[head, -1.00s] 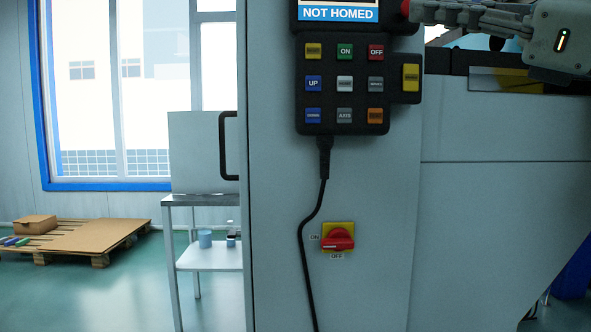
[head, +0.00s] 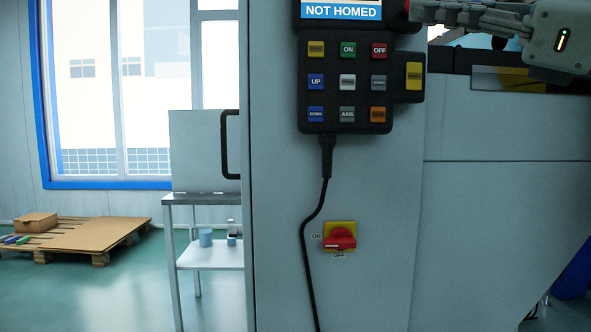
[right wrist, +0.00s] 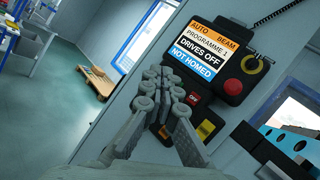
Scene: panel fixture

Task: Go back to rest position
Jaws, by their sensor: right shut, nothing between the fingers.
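My right gripper (head: 418,12) is at the top right of the head view, its fingers closed and empty, pointing left. Its tips overlap the panel's right edge beside the red emergency button (head: 405,5); I cannot tell from this view whether they touch. In the right wrist view the closed fingers (right wrist: 165,78) are in front of the control panel, and the red button (right wrist: 233,87) shows clear to their right. The panel screen (right wrist: 202,55) reads "DRIVES OFF" and "NOT HOMED". My left gripper is out of view.
The button pad (head: 347,100) hangs on the grey machine cabinet (head: 380,220), its cable running down past a red rotary switch (head: 340,239). A black door handle (head: 224,145) juts out at left. A small table (head: 205,255) and a pallet (head: 90,240) stand farther left. Floor between is clear.

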